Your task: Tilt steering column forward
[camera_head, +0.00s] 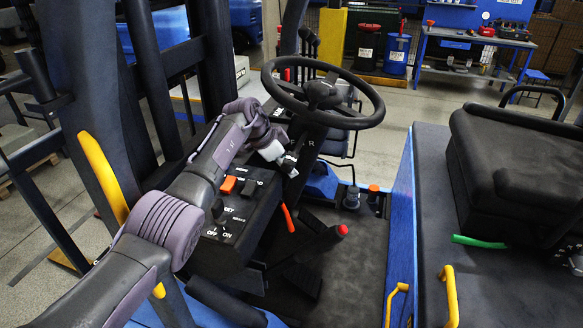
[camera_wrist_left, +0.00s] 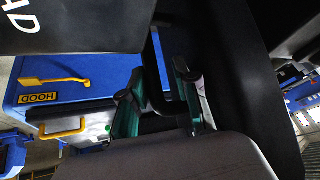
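The black steering wheel (camera_head: 372,117) sits on top of the steering column (camera_head: 309,150), whose dark face carries white letters. My left arm reaches in from the left, and its wrist is against the near left side of the column in the head view. In the left wrist view, the left gripper (camera_wrist_left: 158,104) shows two dark fingers with green pads, standing apart. A narrow black part (camera_wrist_left: 160,72) lies between or just behind them; I cannot tell whether they touch it. My right gripper is out of view.
A black control box (camera_head: 235,215) with an orange switch stands below my left arm. A red-tipped lever (camera_head: 340,231) rises near the floor. The black seat (camera_head: 520,150) is at the right, beside yellow handles (camera_head: 449,295). A blue workbench (camera_head: 480,42) stands far back.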

